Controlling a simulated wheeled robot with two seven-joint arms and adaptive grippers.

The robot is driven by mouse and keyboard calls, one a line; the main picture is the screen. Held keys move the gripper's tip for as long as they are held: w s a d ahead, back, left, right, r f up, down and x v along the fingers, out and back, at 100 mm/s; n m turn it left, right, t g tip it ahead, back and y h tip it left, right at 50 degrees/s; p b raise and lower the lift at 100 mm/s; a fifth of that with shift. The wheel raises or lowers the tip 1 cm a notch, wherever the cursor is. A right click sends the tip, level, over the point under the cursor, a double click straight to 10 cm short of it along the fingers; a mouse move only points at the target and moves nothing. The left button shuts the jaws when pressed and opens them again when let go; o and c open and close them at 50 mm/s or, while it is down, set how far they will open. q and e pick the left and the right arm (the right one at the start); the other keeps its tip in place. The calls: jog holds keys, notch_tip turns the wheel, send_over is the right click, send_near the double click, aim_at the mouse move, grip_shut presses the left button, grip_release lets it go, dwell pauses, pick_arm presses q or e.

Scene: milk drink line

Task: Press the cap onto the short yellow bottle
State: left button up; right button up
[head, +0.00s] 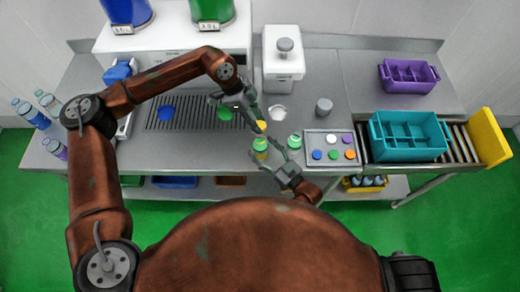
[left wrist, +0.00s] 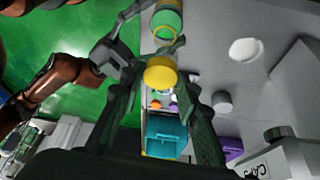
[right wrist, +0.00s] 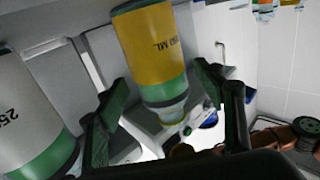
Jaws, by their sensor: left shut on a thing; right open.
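The short yellow bottle (head: 260,154) stands upright near the front edge of the table. In the right wrist view the bottle (right wrist: 153,45) has a yellow 250 ML label, a green band and a bare clear neck. My left gripper (head: 255,125) is shut on the yellow cap (left wrist: 160,74), and holds it above and a little behind the bottle in the head view. The cap also shows at the bottom of the right wrist view (right wrist: 182,151), apart from the neck. My right gripper (right wrist: 164,86) is open, its fingers on either side of the bottle; I cannot tell whether they touch it.
A second bottle (head: 294,142) with a green band stands close right of the yellow one. A cap tray (head: 310,137) holds several coloured caps. A white bowl-like item (head: 278,113) and a grey cylinder (head: 324,106) stand behind. A teal crate (head: 408,151) sits at right.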

jog(key=shift+x, duration=0.8)
jog(key=shift+s, duration=0.1)
jog(key=shift+c, duration=0.7)
grip_shut()
